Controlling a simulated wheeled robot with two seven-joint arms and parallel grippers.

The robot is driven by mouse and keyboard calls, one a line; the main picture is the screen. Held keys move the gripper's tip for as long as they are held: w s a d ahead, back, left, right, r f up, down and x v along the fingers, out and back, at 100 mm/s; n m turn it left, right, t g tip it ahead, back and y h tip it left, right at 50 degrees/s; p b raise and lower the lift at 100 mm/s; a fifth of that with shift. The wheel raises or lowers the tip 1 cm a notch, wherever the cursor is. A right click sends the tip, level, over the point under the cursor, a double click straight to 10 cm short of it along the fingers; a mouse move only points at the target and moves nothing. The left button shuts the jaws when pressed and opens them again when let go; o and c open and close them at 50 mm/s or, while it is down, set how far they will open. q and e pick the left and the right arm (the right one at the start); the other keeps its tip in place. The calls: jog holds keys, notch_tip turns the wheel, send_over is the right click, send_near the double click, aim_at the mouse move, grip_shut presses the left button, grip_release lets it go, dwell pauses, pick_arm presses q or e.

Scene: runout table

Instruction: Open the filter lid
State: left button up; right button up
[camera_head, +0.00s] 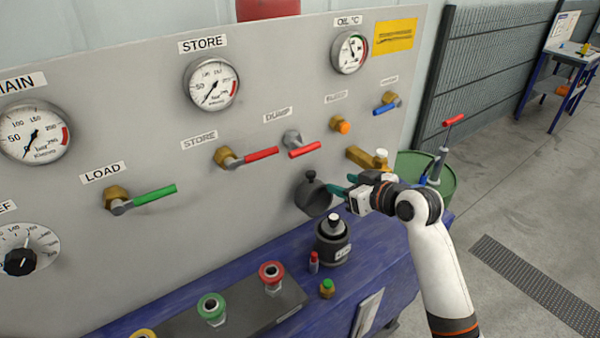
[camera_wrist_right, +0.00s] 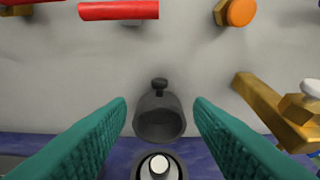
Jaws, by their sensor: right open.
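My right gripper (camera_head: 334,191) is open and empty, just right of the housing in the head view. In the wrist view its green fingers stand apart, with the housing in line between them and beyond the tips. My left gripper is not in view.
A red-handled valve (camera_head: 305,150) is above. A brass fitting (camera_head: 360,157) is to the right.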

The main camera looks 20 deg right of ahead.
aim_at(314, 175)
jog(key=p+x, duration=0.2)
jog(key=x, duration=0.8)
jog(key=shift+w+f, duration=0.1)
jog(key=shift+w, duration=0.05)
jog(key=shift+w+a+f, duration=0.25)
jog(key=shift+w, duration=0.2)
grip_shut()
